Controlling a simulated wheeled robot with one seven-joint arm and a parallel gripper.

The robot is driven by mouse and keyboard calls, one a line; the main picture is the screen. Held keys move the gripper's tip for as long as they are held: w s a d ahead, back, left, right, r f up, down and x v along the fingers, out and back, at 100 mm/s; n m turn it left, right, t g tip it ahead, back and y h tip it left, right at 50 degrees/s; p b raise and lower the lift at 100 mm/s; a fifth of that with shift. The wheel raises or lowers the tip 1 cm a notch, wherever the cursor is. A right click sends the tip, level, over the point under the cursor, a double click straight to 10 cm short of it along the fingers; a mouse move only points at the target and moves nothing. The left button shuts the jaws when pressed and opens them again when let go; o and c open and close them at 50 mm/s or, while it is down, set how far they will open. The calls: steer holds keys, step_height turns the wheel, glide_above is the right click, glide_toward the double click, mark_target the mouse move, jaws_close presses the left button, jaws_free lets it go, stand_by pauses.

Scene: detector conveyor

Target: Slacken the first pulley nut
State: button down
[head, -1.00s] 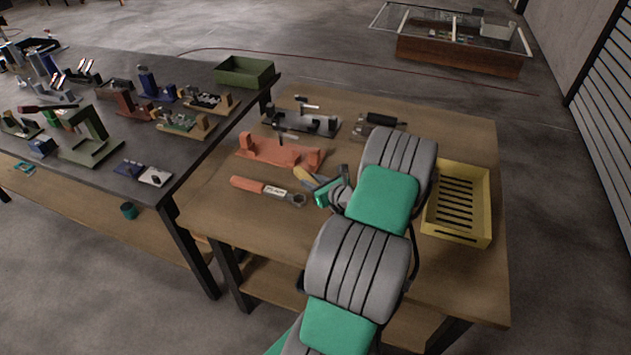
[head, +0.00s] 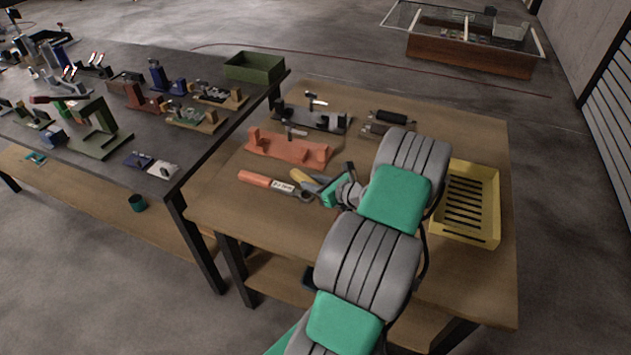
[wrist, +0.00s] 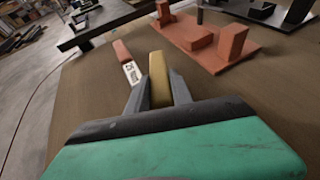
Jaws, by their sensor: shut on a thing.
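My gripper (head: 320,186) is low over the wooden table and shut on the yellow handle (head: 302,177) of a tool. In the wrist view the handle (wrist: 158,78) stands between the two grey fingers (wrist: 159,92); the rest of that tool is hidden. A wrench with an orange handle and a white label (head: 282,187) lies just left of the gripper. An orange fixture (head: 290,150) with upright blocks stands behind it, and a dark grey fixture (head: 318,118) with an upright post stands farther back. I cannot make out a pulley nut.
A yellow slotted tray (head: 494,210) stands at the right of the table. Dark cylindrical parts (head: 390,117) lie at the back. A dark table (head: 190,150) at left holds several fixtures and a green bin (head: 254,68). The front-left of the wooden table is clear.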

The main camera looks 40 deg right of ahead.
steer(key=shift+a+f+y, duration=0.1)
steer(key=shift+a+y, duration=0.2)
steer(key=shift+a, duration=0.05)
steer(key=shift+d+h+p, duration=0.3)
steer(key=shift+d+h, duration=0.1)
steer(key=shift+d, duration=0.1)
steer(key=shift+d, duration=0.1)
steer(key=shift+d+m+h+p, duration=0.3)
steer(key=shift+d+m+h, duration=0.05)
steer(key=shift+m+h, duration=0.15)
steer(key=c, duration=1.1)
jaws_free()
steer(key=shift+o, duration=0.2)
